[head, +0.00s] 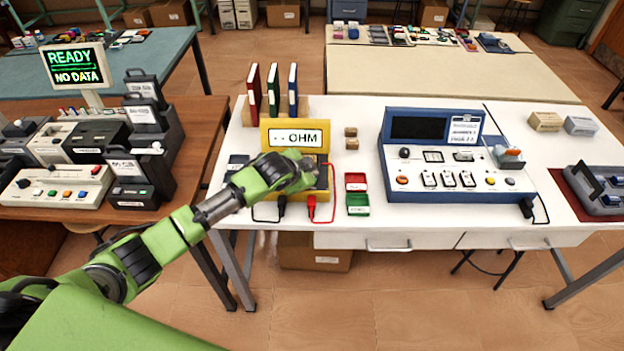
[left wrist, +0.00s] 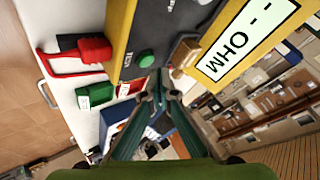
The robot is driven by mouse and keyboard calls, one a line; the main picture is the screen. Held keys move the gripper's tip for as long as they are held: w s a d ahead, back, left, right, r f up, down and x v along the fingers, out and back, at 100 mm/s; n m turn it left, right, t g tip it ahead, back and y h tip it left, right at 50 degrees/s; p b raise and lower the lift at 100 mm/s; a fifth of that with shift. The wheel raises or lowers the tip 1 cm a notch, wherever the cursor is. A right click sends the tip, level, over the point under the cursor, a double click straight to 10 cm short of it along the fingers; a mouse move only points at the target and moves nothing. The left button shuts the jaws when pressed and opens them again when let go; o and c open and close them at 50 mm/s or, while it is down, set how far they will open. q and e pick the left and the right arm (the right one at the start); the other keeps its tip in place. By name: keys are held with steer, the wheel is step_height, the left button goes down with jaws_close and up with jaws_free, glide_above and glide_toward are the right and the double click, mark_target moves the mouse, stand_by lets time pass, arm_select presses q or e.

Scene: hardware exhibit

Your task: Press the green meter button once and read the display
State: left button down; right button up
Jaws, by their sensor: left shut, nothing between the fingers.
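The yellow meter (head: 295,137) stands on the white table; its display (head: 298,139) reads "- - OHM". The display also shows, turned on its side, in the left wrist view (left wrist: 246,40). The green button (left wrist: 146,58) sits on the meter's dark panel (left wrist: 165,30) in the left wrist view; in the head view my arm hides it. My left gripper (head: 312,172) is over the right part of the meter. Its fingertips (left wrist: 158,82) are together, empty, and appear just beside the green button; I cannot tell whether they touch the meter. My right gripper is not in view.
Black and red plugs (head: 312,206) with leads sit at the meter's front. A red tray (head: 356,182) and a green tray (head: 358,204) lie right of it. Three binders (head: 273,89) stand behind. A blue console (head: 450,190) stands further right.

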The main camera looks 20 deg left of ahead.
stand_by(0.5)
arm_select(q)
steer(key=shift+f, duration=0.4)
steer(key=shift+f, duration=0.6)
stand_by(0.5)
steer(key=shift+r, duration=0.1)
steer(key=shift+r+p, duration=0.85)
steer(key=shift+r, duration=0.05)
step_height(320, 180, up, 5)
steer(key=p, duration=0.5)
stand_by(0.3)
